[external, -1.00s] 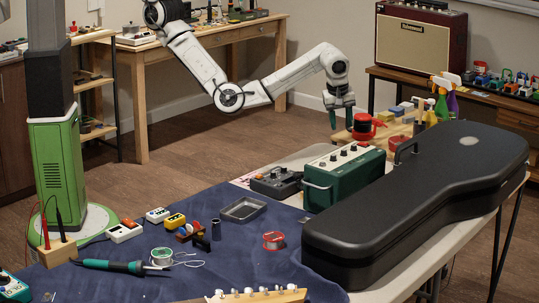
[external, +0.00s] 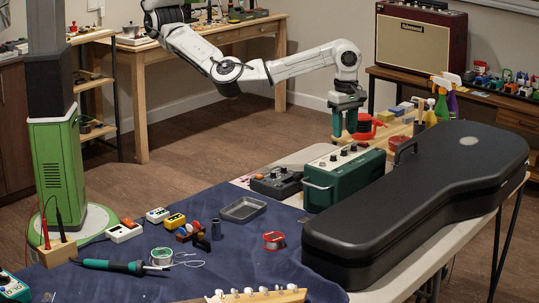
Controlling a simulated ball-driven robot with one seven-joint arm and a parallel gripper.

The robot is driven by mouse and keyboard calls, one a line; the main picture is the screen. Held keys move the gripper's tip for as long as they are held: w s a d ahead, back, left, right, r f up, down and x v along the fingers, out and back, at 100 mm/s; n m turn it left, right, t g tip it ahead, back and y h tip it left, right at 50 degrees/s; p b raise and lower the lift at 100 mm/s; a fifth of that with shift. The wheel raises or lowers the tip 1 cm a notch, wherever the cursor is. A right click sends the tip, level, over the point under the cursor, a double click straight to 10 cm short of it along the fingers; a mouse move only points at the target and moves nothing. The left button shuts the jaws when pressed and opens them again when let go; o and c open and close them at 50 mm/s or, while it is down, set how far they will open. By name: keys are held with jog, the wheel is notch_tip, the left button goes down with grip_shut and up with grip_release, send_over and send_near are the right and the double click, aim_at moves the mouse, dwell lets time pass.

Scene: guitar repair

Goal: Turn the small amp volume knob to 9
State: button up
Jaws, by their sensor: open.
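The small amp (external: 343,180) is a dark green box with a light top panel carrying several dark knobs (external: 343,153). It stands on the table's far side, left of the guitar case. The knob markings and pointer positions are too small to read.
A large black guitar case (external: 420,200) lies right of the amp. A dark pedal (external: 277,182) sits to its left, with a grey tray (external: 243,209) nearer. A red round object (external: 368,127) and spray bottles (external: 440,100) stand behind. The blue cloth (external: 310,255) has free room.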

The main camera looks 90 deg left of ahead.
aim_at(344, 153)
notch_tip(344, 153, down, 6)
jog(key=shift+r, duration=0.15)
dwell(0.3)
grip_shut()
